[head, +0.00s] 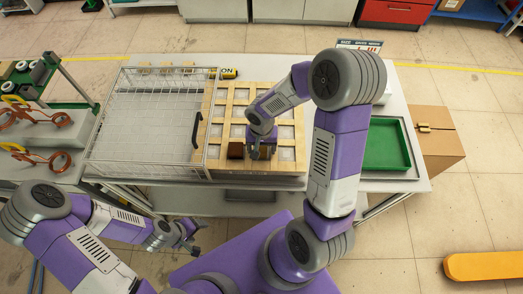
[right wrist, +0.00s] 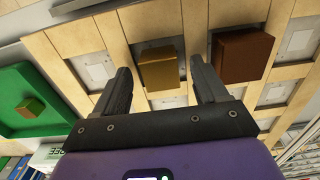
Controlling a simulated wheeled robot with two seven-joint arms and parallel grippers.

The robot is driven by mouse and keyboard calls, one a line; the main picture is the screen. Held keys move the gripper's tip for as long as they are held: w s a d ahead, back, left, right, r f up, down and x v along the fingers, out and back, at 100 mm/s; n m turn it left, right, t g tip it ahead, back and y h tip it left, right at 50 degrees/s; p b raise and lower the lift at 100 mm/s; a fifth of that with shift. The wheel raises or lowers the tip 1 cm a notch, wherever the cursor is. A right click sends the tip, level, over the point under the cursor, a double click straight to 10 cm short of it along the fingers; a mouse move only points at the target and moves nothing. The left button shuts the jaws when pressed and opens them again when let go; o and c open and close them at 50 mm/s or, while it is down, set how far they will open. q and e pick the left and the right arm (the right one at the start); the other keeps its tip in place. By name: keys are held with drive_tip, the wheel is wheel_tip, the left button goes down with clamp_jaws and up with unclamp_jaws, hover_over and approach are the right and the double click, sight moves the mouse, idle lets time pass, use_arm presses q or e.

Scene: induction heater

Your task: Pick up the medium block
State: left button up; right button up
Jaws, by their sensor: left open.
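In the right wrist view a gold block (right wrist: 158,72) lies on the wooden grid, between the fingertips of my right gripper (right wrist: 161,78). It looks mid-sized beside the larger brown block (right wrist: 241,54) and a small gold block (right wrist: 31,107) in the green tray. My right gripper's fingers are apart, with a gap on both sides of the gold block. In the head view my right gripper (head: 261,152) points down over the grid and hides the gold block; the brown block (head: 235,150) is just left of it. My left gripper (head: 191,238) is open and empty, low in front of the table.
The wooden grid (head: 213,133) has several square cells. A wire-mesh cage with a black handle (head: 198,130) stands left of it. The green tray (head: 383,147) is at the table's right end, beside a cardboard box (head: 440,140). Copper coils (head: 50,160) are on the left bench.

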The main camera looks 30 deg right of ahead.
clamp_jaws()
drive_tip(key=shift+r, duration=0.15)
